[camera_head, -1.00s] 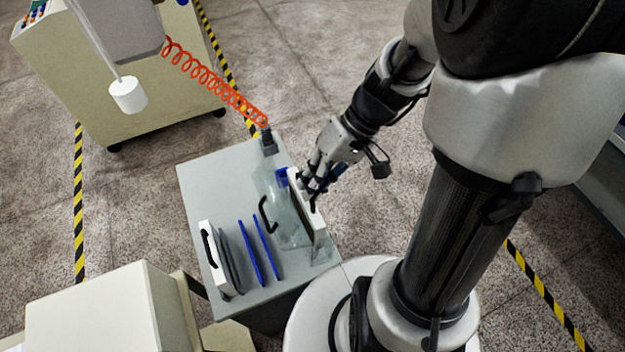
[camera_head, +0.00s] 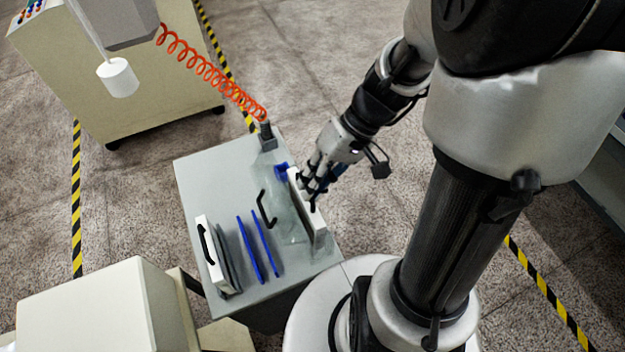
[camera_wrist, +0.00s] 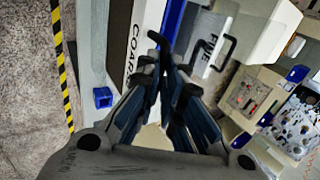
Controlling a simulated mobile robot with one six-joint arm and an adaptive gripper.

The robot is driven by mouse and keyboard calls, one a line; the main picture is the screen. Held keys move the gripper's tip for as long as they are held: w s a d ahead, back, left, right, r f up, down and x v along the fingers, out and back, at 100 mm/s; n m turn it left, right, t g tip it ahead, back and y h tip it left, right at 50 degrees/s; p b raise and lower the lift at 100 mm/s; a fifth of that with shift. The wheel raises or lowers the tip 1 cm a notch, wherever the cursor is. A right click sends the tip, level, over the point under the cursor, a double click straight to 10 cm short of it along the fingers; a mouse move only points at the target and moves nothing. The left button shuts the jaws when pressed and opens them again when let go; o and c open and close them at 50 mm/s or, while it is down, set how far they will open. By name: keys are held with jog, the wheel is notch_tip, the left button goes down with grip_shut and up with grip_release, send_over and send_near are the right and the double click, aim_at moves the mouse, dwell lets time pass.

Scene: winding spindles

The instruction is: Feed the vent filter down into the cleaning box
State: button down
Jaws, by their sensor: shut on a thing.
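My gripper (camera_head: 313,187) is shut on the black handle at the top of a white vent filter (camera_head: 306,213). The filter hangs upright, edge-on, at the right side of the grey table; the wrist view shows its white face lettered "COARSE" (camera_wrist: 143,42). My fingers (camera_wrist: 165,105) cover part of the handle. A see-through box (camera_head: 287,225), seemingly the cleaning box, stands on the table against or around the filter. Its walls are faint, so I cannot tell whether the filter's lower edge is inside it.
A second white filter (camera_head: 207,258) with a black handle stands at the table's left, beside blue upright plates (camera_head: 250,248). A separate black handle (camera_head: 264,209) stands left of the clear box. A blue piece (camera_head: 281,172) is behind it. An orange coiled hose (camera_head: 215,80) hangs above.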

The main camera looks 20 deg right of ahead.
jog(key=shift+f+b, duration=2.45)
jog(key=shift+f, duration=0.35)
jog(key=c, duration=1.7)
grip_release()
jog(key=shift+r, duration=0.1)
jog(key=shift+o, duration=0.2)
jog(key=v, duration=1.2)
jog(key=shift+d, duration=0.1)
